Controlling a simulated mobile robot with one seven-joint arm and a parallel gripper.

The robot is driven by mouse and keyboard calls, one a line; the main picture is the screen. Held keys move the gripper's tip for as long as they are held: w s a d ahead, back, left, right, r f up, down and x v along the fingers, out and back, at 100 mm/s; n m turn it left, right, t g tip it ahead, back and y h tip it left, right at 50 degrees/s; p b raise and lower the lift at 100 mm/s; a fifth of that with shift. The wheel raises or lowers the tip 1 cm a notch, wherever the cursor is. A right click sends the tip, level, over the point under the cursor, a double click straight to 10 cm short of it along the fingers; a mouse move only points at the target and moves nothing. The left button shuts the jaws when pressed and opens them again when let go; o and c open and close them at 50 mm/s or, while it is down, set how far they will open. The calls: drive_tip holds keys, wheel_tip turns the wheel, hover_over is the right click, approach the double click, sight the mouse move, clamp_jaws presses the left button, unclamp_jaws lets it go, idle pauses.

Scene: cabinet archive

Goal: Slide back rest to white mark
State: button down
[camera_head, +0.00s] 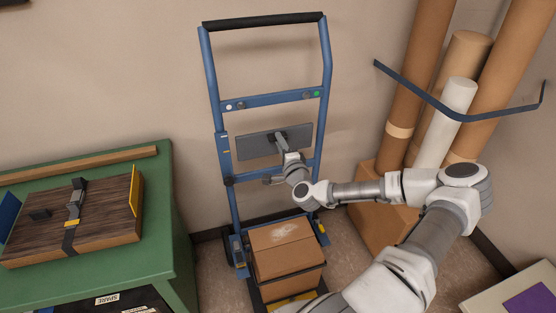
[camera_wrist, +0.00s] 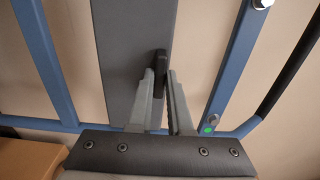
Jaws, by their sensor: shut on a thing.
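The back rest is a flat dark grey plate (camera_head: 254,146) between the blue side rails of a hand truck (camera_head: 213,90), below the upper crossbar. It also shows in the wrist view (camera_wrist: 130,45). My gripper (camera_head: 280,140) is at the plate's front, right of its middle. In the wrist view, its fingers (camera_wrist: 161,75) are closed on a small dark handle (camera_wrist: 161,60) on the plate. A small white mark (camera_head: 229,107) shows at the left of the upper crossbar, and a green mark (camera_head: 316,94) at its right.
A cardboard box (camera_head: 285,250) sits low on the hand truck. A green table (camera_head: 155,230) with a strapped wooden case (camera_head: 100,215) stands at left. Tall cardboard tubes (camera_head: 405,80) stand at right behind a dark blue bar (camera_head: 430,98). The wall is close behind the truck.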

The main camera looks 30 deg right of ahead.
drive_tip(key=shift+r+p, duration=0.45)
drive_tip(key=shift+r, duration=0.35)
drive_tip(key=c, duration=0.8)
unclamp_jaws()
drive_tip(key=shift+c, duration=0.2)
drive_tip(key=shift+s+f, duration=0.1)
drive_tip(key=v, duration=0.5)
